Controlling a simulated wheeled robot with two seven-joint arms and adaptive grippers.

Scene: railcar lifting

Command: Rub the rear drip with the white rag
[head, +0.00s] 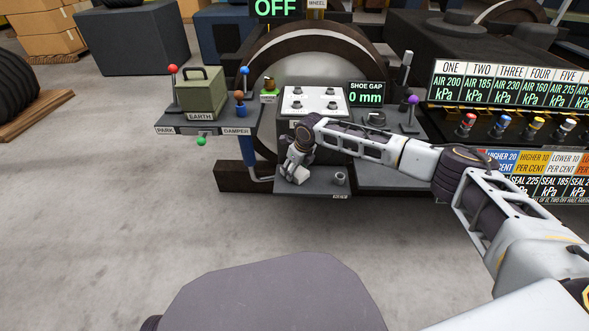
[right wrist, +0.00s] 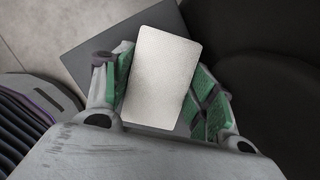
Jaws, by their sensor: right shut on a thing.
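My right gripper (head: 298,168) reaches in from the right and points down over a low grey shelf (head: 318,191) in front of the wheel. In the right wrist view my gripper (right wrist: 160,100) is shut on the white rag (right wrist: 163,70), a flat pale block between its green finger pads. In the head view the rag (head: 299,180) shows as a small white piece below the fingers, over the shelf. I cannot tell whether it touches the shelf. I cannot make out the rear drip in either view. My left gripper is not in view.
A small grey cup-like piece (head: 340,178) stands on the shelf right of my gripper. Above are a white panel with knobs (head: 314,102) and the shoe gap display (head: 366,94). A side shelf (head: 180,118) holds a green box (head: 200,90). Floor at left is clear.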

